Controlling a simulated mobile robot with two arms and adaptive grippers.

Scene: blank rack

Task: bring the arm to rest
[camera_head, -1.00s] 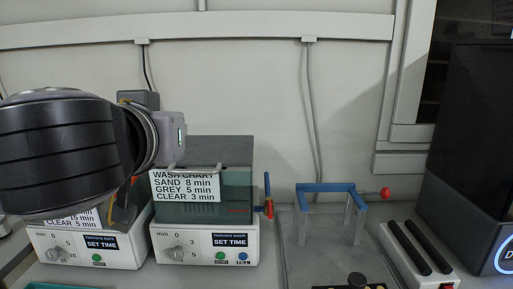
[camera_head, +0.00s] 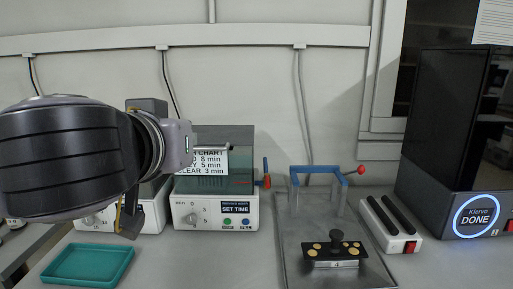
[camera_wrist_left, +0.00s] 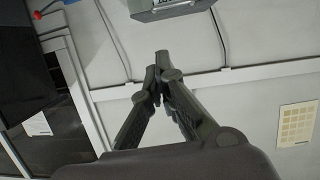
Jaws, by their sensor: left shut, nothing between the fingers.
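My left arm comes in from the left in the head view, with its large dark joint in front of the left machine. Its gripper (camera_head: 128,218) hangs down behind the wrist, in front of the bench machines and above the teal tray, mostly hidden by the arm. In the left wrist view the gripper's fingers (camera_wrist_left: 162,72) meet at their tips, shut with nothing between them. The wall and an upside-down machine edge show behind them. My right gripper is in neither view.
A teal tray (camera_head: 88,264) lies at the front left. A timer machine (camera_head: 216,208) stands behind it. A blue-topped frame (camera_head: 318,172) and a black plate with gold discs (camera_head: 335,252) stand on a metal tray (camera_head: 290,262). A switch box (camera_head: 391,226) and a dark machine showing DONE (camera_head: 478,216) are right.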

